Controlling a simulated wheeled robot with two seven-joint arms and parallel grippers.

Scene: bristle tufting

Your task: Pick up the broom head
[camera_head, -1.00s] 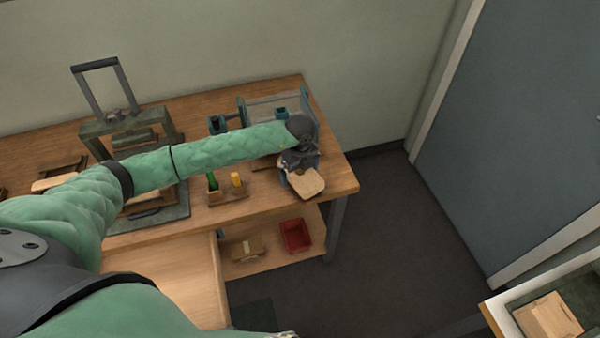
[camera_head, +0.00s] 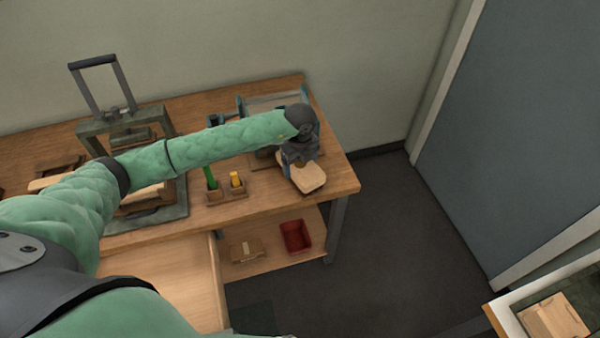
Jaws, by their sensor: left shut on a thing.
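A pale wooden block with rounded corners, which looks like the broom head (camera_head: 308,179), is at the right end of the workbench (camera_head: 341,182). My left gripper (camera_head: 302,163) is over its far edge, at the end of the green arm that comes in from the left, and is shut on it. The fingertips are small and dark here, so the exact grip is hard to see. I cannot tell whether the block touches the bench top. My right gripper is not in view.
A press with an upright handle (camera_head: 99,87) stands on the bench at left. A small wooden holder (camera_head: 227,192) with green and yellow items is left of the gripper. A red bin (camera_head: 295,236) sits on the lower shelf. A box (camera_head: 553,317) is at bottom right.

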